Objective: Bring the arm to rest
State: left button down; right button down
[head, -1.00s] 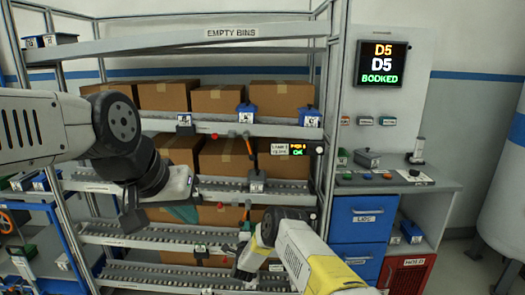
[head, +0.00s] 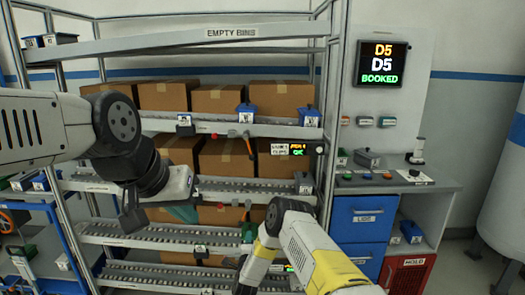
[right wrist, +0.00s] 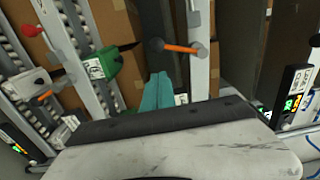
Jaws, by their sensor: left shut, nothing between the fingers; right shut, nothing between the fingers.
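My left gripper (head: 184,212) hangs at the left in front of the rack, its teal fingers together and empty. My right arm comes up from the lower right in the head view and bends down at a dark elbow. Its gripper is not visible there, below or at the bottom edge. In the right wrist view my right gripper (right wrist: 158,92) has its teal fingers pressed together with nothing between them. The fingers point toward the rack's rails, apart from a green bin (right wrist: 125,68) and an orange-handled lever (right wrist: 181,46).
A flow rack holds brown cartons (head: 219,99) and blue bins (head: 247,113). To the right stand a grey bench (head: 437,184), a blue drawer (head: 360,220), a red box (head: 411,274) and a screen (head: 381,64) reading D5 BOOKED. Floor shows at the lower right.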

jog(key=shift+s+d, duration=0.1)
jog(key=shift+s, duration=0.4)
jog(key=w+d+r+n+g+y, duration=0.1)
jog(key=w+r+n, duration=0.2)
jog(key=r, duration=0.7)
jog(key=w+r+n+g+y, duration=0.1)
jog(key=w+r+n+y, duration=0.15)
jog(key=r, duration=0.75)
jog(key=s+d+r+n+g, duration=0.2)
jog(key=s+d+r+n, duration=0.15)
jog(key=r, duration=0.45)
jog(key=s+d+r+n+g, duration=0.2)
jog(key=s+r, duration=0.2)
jog(key=r, duration=0.4)
jog(key=s+d+r+n+g, duration=0.15)
jog(key=s+d+r, duration=0.25)
jog(key=s, duration=0.5)
jog(key=s+d+r+n+g, duration=0.1)
jog(key=s+d+r+n, duration=0.3)
jog(key=s, duration=0.5)
jog(key=s+d+n+g, duration=0.1)
jog(key=s+d, duration=0.1)
jog(key=s, duration=0.9)
jog(key=s+d+n+g+h, duration=0.1)
jog(key=s+d+g, duration=0.1)
jog(key=s, duration=0.9)
jog(key=shift+s+d+f, duration=0.3)
jog(key=shift+d+f, duration=0.15)
jog(key=shift+d, duration=0.25)
